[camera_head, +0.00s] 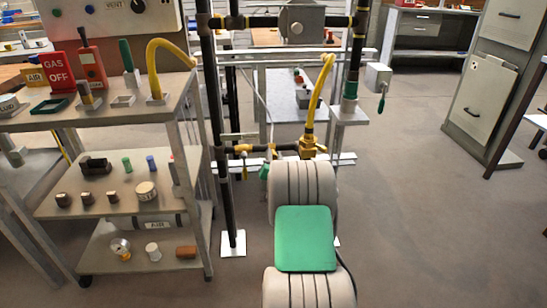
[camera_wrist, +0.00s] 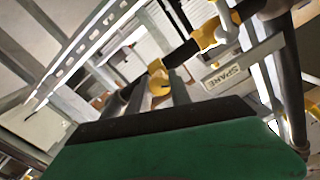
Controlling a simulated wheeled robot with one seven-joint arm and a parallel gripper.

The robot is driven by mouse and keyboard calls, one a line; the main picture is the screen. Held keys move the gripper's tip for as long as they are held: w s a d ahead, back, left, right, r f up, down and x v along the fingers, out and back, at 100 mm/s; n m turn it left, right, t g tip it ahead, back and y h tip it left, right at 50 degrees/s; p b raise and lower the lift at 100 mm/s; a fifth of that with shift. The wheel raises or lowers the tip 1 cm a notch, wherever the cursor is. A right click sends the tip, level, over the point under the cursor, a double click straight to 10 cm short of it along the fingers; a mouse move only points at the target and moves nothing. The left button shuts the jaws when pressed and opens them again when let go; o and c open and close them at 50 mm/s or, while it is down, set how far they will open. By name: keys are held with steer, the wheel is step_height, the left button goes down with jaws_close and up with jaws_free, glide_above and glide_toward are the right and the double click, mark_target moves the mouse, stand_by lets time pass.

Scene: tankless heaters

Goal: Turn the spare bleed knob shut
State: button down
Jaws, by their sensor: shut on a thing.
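In the wrist view a small yellow knob (camera_wrist: 157,78), the spare bleed knob, sits at the dark pipe to the left of a pale plate marked SPARE (camera_wrist: 228,73). My gripper (camera_wrist: 159,90) is shut on this knob, with its two grey fingers reaching up to it from below. The fingers hide part of the knob, and I cannot tell how far it is turned. In the head view my arm covers the gripper and the knob in front of the low pipe.
In the head view a yellow hose (camera_head: 319,90) rises from a brass valve (camera_head: 308,146). A loaded shelf cart (camera_head: 130,208) stands at left; the floor (camera_head: 440,220) at right is clear.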

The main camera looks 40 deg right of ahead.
steer(key=m, duration=0.6)
steer(key=shift+m, duration=0.3)
steer(key=m+p, duration=0.1)
steer(key=m, duration=0.5)
steer(key=shift+f, duration=0.15)
steer(key=c, duration=1.2)
jaws_free()
steer(key=shift+o, duration=0.2)
steer(key=p+v, duration=0.2)
steer(key=v, duration=0.5)
steer(key=shift+s+a, duration=0.25)
steer(key=shift+s, duration=0.1)
